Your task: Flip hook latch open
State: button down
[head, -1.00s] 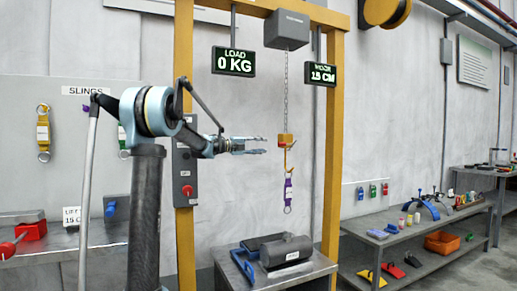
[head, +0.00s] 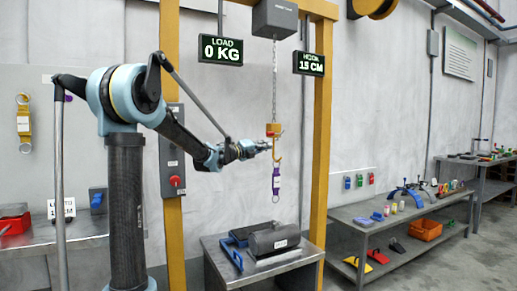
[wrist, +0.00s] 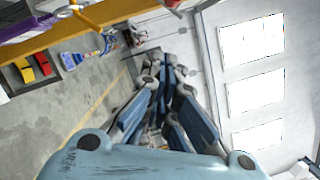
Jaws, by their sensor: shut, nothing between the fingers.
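The yellow crane hook (head: 278,153) hangs on a chain under the hoist, with an orange block (head: 274,129) above it. A purple sling (head: 276,182) hangs down from the hook. The hook's latch is too small to make out. My gripper (head: 266,146) is shut and empty, pointing right, with its tips close to the left side of the hook in the head view. I cannot tell whether they touch it. In the wrist view my gripper's fingers (wrist: 165,65) come together, and a yellow curved part, seemingly the hook, shows at the upper left edge.
A yellow gantry frame (head: 321,130) stands around the hook, with a grey control box (head: 172,150) on its left post. Below, a metal table (head: 215,247) carries a dark cylinder (head: 273,239) and blue parts. A shelf (head: 350,216) with tools stands at the right.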

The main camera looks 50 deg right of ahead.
jog(key=w+d+r, duration=0.2)
jog(key=d, duration=0.4)
jog(key=shift+w+d+r, duration=0.3)
jog(key=shift+r, duration=0.05)
jog(key=shift+w+d+r, duration=0.2)
jog(key=shift+w+r, duration=0.35)
jog(key=shift+r, duration=0.2)
